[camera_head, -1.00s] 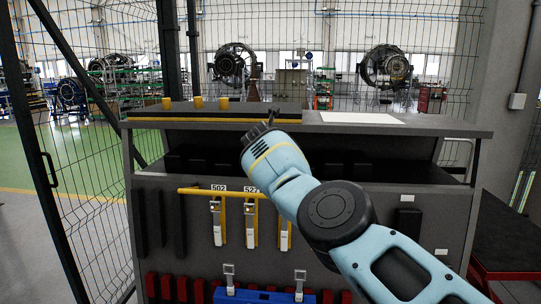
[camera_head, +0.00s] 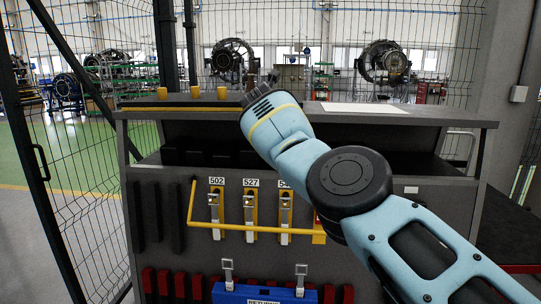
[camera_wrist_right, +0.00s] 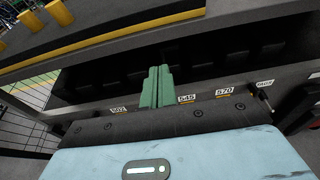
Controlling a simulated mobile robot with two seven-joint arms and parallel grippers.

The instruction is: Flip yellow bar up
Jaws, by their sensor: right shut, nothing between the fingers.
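The yellow bar (camera_head: 250,228) is a thin bent rod on the front of the grey cabinet. In the head view its long part runs across the lower part of the hanging latches, and its left arm rises to a pivot beside the 502 label. Its right end meets a yellow block near my right arm. My right gripper (camera_wrist_right: 157,87) shows in the wrist view as green fingers, shut and empty, in front of the cabinet between the 502 and 545 labels. In the head view its fingers are hidden behind my wrist. The bar is not clearly visible in the wrist view. My left gripper is out of view.
The cabinet top (camera_head: 450,120) overhangs a dark recess above the labels. Yellow cylinders (camera_head: 192,93) stand on it at the left. A blue box (camera_head: 232,292) with metal clasps sits below the bar. A wire mesh fence (camera_head: 80,180) stands at the left.

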